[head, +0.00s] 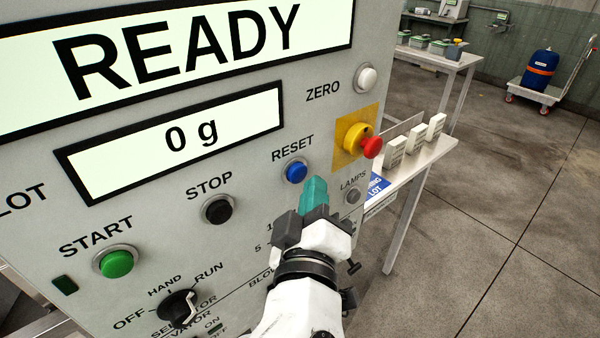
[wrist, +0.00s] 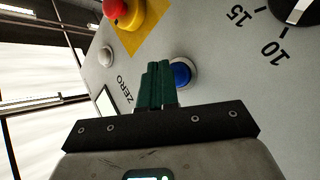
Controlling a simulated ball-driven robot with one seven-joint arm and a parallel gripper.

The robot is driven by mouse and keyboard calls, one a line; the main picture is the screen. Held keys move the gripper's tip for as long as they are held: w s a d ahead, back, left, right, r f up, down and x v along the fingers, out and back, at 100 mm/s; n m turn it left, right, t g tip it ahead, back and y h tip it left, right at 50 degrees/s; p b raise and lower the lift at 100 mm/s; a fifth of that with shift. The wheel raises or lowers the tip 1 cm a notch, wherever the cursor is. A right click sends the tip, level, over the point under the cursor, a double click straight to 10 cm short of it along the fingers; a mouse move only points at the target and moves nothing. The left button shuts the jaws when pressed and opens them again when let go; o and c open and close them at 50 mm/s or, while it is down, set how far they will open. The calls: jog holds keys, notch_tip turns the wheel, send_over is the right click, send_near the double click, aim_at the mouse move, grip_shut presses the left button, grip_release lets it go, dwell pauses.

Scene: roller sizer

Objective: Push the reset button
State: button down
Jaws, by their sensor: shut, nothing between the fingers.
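The blue reset button (head: 296,171) sits in a metal ring on the grey panel, under the word RESET. It also shows in the wrist view (wrist: 182,74), just right of the fingertips. My gripper (head: 315,184) is shut and empty, with its teal fingers pressed together. In the head view the fingertips are just right of and below the button. In the wrist view the fingers (wrist: 156,72) overlap the left edge of the button's ring. I cannot tell whether they touch the panel.
A red emergency knob (head: 372,148) on a yellow plate juts out at upper right of the button. The white ZERO button (head: 366,79), black STOP button (head: 218,209), green START button (head: 116,263) and selector knob (head: 177,307) are nearby. Open floor lies right.

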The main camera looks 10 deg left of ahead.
jog(key=s+d, duration=0.1)
jog(key=d, duration=0.1)
jog(key=s+d, duration=0.2)
jog(key=shift+p, duration=0.4)
dwell(0.6)
jog(key=s+d+f+m+g+h, duration=0.2)
jog(key=d+f+m+g, duration=0.25)
jog(key=d+f, duration=0.65)
jog(key=s+d+f+m+g+h, duration=0.25)
jog(key=d+f+g, duration=0.25)
jog(key=d+f, duration=0.6)
jog(key=s+d+f+m+g+y, duration=0.1)
jog(key=s+d+f+m+g, duration=0.1)
jog(key=s+f, duration=0.4)
jog(key=s+d+f+m+g+y, duration=0.1)
jog(key=s+d+f+g, duration=0.4)
jog(key=s, duration=0.9)
jog(key=shift+d+f+m+g, duration=0.25)
jog(key=shift+f+m+g, duration=0.3)
jog(key=shift+f+m, duration=0.2)
